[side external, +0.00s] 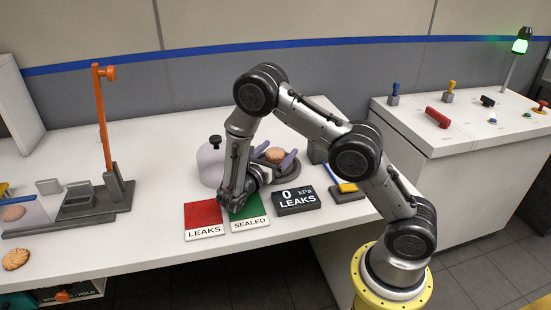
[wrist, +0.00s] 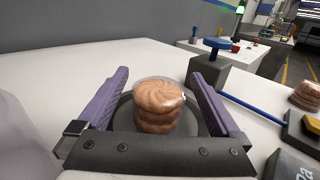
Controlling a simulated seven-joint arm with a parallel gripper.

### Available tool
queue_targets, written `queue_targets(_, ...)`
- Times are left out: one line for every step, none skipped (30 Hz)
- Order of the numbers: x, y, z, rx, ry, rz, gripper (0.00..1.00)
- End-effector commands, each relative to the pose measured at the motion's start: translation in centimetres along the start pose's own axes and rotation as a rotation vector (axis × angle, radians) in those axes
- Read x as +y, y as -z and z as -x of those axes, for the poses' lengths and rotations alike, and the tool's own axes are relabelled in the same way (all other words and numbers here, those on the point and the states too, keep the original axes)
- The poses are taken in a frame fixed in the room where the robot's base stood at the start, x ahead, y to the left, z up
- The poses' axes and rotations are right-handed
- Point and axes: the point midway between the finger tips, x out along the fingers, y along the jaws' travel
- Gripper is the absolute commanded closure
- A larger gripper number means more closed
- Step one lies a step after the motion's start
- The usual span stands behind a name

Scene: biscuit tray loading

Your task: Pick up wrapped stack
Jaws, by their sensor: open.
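The wrapped stack (wrist: 158,108) is a short pile of round brown biscuits in clear film, standing upright on a dark round plate (wrist: 126,112) in the wrist view. Its top also shows in the side view (side external: 275,154). My gripper (wrist: 160,74) is open, with one purple finger on each side of the stack and a visible gap on both sides. In the side view, my gripper (side external: 274,157) is low over the plate. The dark palm bar hides the near edge of the plate in the wrist view.
A translucent dome (side external: 210,165) with a black knob stands close left of my gripper. A red LEAKS mat (side external: 203,214), green SEALED mat (side external: 255,209) and display box (side external: 296,200) lie in front. A dark post (wrist: 207,75) stands just beyond the right finger.

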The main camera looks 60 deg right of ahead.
Motion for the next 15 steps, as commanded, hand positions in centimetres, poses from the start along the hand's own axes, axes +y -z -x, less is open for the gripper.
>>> queue_targets(0.0,0.0,-0.7,0.000,0.003,-0.001,0.00)
queue_targets(0.0,0.0,-1.0,0.000,0.003,-0.001,0.00)
queue_targets(0.0,0.0,-1.3,-0.001,0.002,-0.001,0.00)
queue_targets(0.0,0.0,-1.5,0.000,0.001,0.000,0.00)
queue_targets(0.0,0.0,-1.6,0.000,0.001,0.000,0.00)
queue_targets(0.0,0.0,-1.7,0.000,0.001,-0.001,0.00)
queue_targets(0.0,0.0,-1.8,0.000,0.001,-0.001,0.00)
queue_targets(0.0,0.0,-1.8,0.000,0.000,-0.001,0.00)
queue_targets(0.0,0.0,-1.8,0.000,0.000,-0.001,0.00)
queue_targets(0.0,0.0,-1.7,0.000,0.000,-0.001,0.00)
queue_targets(0.0,0.0,-1.7,0.000,0.000,-0.001,0.00)
queue_targets(0.0,0.0,-1.7,0.000,0.000,-0.001,0.00)
queue_targets(0.0,0.0,-1.7,0.000,0.000,-0.001,0.05)
queue_targets(0.0,0.0,-1.7,0.000,0.000,-0.001,0.11)
queue_targets(0.0,0.0,-1.7,0.000,0.000,-0.001,0.18)
